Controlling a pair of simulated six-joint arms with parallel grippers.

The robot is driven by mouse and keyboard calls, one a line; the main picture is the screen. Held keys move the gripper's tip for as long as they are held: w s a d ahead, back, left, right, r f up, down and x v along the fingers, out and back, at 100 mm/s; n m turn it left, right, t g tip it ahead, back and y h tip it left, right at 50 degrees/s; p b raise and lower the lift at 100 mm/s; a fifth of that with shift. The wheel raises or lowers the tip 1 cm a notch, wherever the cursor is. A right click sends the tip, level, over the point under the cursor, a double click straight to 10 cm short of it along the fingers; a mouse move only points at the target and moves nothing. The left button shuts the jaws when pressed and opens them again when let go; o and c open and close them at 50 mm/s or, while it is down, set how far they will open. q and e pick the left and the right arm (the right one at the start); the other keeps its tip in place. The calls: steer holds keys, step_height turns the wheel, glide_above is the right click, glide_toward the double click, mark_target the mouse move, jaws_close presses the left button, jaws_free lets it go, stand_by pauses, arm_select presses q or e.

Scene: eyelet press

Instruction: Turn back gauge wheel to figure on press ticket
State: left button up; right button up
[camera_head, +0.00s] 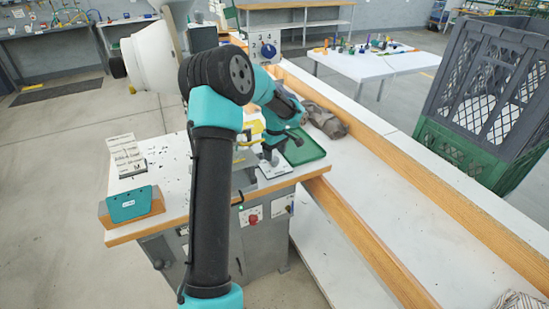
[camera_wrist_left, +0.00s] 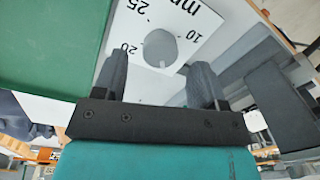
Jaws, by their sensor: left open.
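The gauge wheel shows in the left wrist view as a grey round knob (camera_wrist_left: 160,48) on a white dial plate (camera_wrist_left: 128,32) marked "mm", with 10, 20 and 25 readable. My left gripper (camera_wrist_left: 157,70) is open, its two dark fingers apart on either side of the knob's near edge. I cannot tell whether they touch it. In the head view my left gripper (camera_head: 270,158) is over the white plate (camera_head: 277,169), and the arm partly hides the press. A white printed card (camera_head: 125,155), perhaps the press ticket, stands at the table's left; its text is too small to read.
A green tray (camera_head: 303,149) lies right beside the gripper. A red knob (camera_head: 253,219) is on the front panel. Grey cloth (camera_head: 324,120) lies behind the tray.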

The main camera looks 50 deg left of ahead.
arm_select(q)
steer(key=shift+f, duration=1.25)
steer(key=shift+c, duration=0.4)
steer(key=c, duration=0.8)
steer(key=shift+c, duration=0.2)
steer(key=shift+m, duration=0.4)
steer(key=m, duration=1.1)
steer(key=shift+m, duration=0.4)
